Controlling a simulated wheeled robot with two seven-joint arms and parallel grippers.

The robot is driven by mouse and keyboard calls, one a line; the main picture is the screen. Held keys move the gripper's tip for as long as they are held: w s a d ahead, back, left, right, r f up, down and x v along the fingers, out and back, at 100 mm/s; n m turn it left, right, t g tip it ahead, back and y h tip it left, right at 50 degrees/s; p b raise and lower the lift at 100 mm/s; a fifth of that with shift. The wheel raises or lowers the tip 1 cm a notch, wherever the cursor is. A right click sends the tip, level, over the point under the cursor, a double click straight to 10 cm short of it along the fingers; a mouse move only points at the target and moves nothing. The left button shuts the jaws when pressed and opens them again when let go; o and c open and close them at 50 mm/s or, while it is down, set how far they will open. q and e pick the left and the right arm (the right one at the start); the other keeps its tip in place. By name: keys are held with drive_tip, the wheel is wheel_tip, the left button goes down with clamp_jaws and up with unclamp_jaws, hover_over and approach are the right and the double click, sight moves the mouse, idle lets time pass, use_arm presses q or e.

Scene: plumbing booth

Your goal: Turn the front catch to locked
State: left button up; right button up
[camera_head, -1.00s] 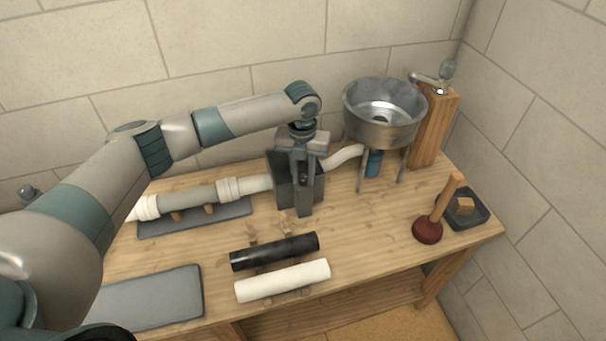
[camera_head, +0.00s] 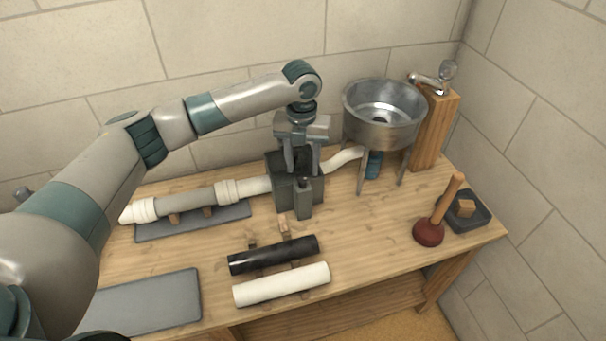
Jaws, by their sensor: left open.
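A dark grey block (camera_head: 283,191) sits on the workbench around the white pipe line. A dark upright piece (camera_head: 304,200) stands at its front, probably the front catch; I cannot tell its locked or unlocked position. My left gripper (camera_head: 302,166) points down just above the block, with its two fingers apart and nothing seen held between them. The fingers hide part of the block's top. My right gripper is not in view.
White pipe (camera_head: 236,190) runs left from the block over a grey mat (camera_head: 185,229). A metal basin (camera_head: 383,118) on legs stands at right. Black (camera_head: 273,254) and white (camera_head: 281,284) tubes lie in front. A plunger (camera_head: 429,232) stands far right.

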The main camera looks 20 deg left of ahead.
sight(302, 178)
use_arm(q)
wheel_tip(302, 178, up, 13)
drive_tip(key=b, duration=0.3)
drive_tip(key=shift+f, duration=0.15)
idle(0.4)
